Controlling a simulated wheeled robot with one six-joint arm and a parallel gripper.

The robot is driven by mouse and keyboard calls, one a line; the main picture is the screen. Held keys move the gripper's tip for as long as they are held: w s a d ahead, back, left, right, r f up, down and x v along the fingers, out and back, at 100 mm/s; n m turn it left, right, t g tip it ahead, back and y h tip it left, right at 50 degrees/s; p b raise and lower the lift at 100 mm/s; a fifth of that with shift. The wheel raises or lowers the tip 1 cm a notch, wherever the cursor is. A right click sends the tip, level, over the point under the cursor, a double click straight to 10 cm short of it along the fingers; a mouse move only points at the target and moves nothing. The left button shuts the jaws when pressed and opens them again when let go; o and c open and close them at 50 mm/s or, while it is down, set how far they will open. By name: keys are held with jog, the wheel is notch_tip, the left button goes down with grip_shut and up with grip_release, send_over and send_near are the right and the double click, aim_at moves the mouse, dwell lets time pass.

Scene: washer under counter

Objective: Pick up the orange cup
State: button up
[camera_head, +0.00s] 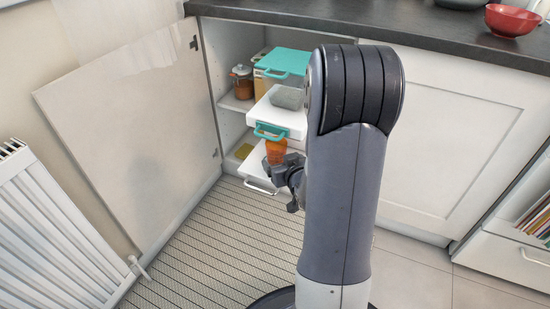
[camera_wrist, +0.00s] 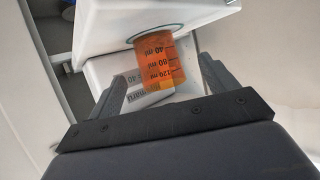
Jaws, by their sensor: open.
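The orange cup (camera_head: 276,151) is translucent, with dark volume marks that show in the wrist view (camera_wrist: 160,62). It is at the front of the low white drawer (camera_head: 259,163) in the open cabinet. My gripper (camera_head: 284,168) is at the cup in the head view, partly hidden by my arm. In the wrist view my open gripper (camera_wrist: 160,90) has one finger on each side of the cup, with the cup's lower part between them. I cannot tell whether either finger touches it.
A white drawer with a teal handle (camera_head: 270,132) juts out just above the cup and holds a grey item (camera_head: 287,97). A higher teal-fronted drawer (camera_head: 285,62) is above it. The cabinet door (camera_head: 125,120) stands open at the left. The ridged mat (camera_head: 220,235) is clear.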

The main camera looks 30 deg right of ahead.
aim_at(276, 157)
jog(key=x, duration=0.2)
jog(key=b+x, duration=0.1)
jog(key=x, duration=0.1)
jog(key=b+x, duration=0.1)
jog(key=x, duration=0.1)
jog(key=shift+a, duration=0.25)
jog(key=shift+c, duration=0.4)
jog(key=c, duration=1.1)
jog(key=shift+r, duration=0.15)
